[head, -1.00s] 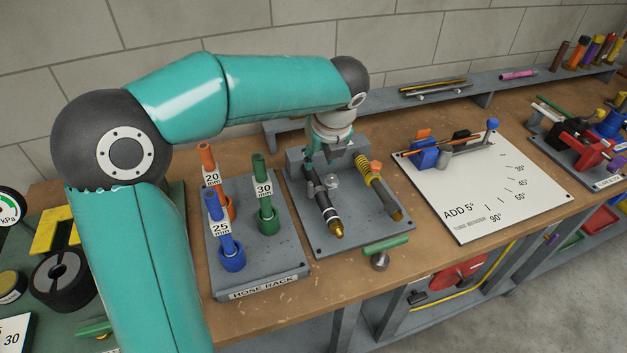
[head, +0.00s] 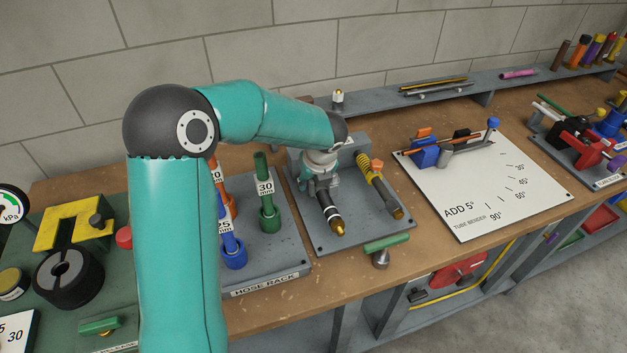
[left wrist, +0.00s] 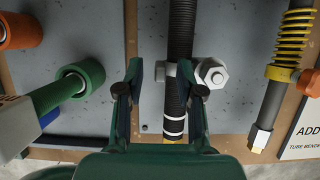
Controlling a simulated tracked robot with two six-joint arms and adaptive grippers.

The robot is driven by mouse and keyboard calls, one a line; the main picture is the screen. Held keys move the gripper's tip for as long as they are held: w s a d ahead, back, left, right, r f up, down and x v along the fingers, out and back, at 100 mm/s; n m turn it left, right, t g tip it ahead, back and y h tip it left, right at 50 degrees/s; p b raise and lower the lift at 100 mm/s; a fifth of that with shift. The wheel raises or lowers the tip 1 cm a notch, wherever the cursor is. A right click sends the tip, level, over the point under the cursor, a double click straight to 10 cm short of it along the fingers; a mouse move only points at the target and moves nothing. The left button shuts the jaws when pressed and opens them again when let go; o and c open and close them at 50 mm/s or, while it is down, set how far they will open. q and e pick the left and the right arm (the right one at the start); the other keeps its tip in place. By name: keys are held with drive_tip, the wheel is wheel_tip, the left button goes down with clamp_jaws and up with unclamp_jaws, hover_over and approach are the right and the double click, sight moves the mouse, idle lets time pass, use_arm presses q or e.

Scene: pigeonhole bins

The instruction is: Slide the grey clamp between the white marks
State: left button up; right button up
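A dark ribbed hose lies on the grey fixture plate and runs down the left wrist view (left wrist: 180,40). The grey clamp (left wrist: 212,73) sits around the hose, its bolt head on the right side. Two white marks (left wrist: 173,130) ring the hose below the clamp in the left wrist view; they also show in the head view (head: 333,213). My left gripper (left wrist: 167,76) is open, its fingers on either side of the hose at about the clamp's level. A gap shows between the left finger and the clamp; contact at the right finger is unclear. In the head view the gripper (head: 318,184) hides the clamp.
A second hose with a yellow spring (head: 370,172) lies close to the right. The hose rack with a green peg (head: 265,190) stands close to the left. A green-handled tool (head: 386,244) lies at the front edge. The white tube bender board (head: 500,205) is further right.

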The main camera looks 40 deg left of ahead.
use_arm(q)
drive_tip(key=shift+c, duration=0.3)
clamp_jaws()
drive_tip(key=s+d+b, duration=0.2)
drive_tip(key=s+d, duration=0.1)
drive_tip(key=d, duration=0.4)
drive_tip(key=shift+s, duration=0.3)
drive_tip(key=shift+o, duration=0.3)
unclamp_jaws()
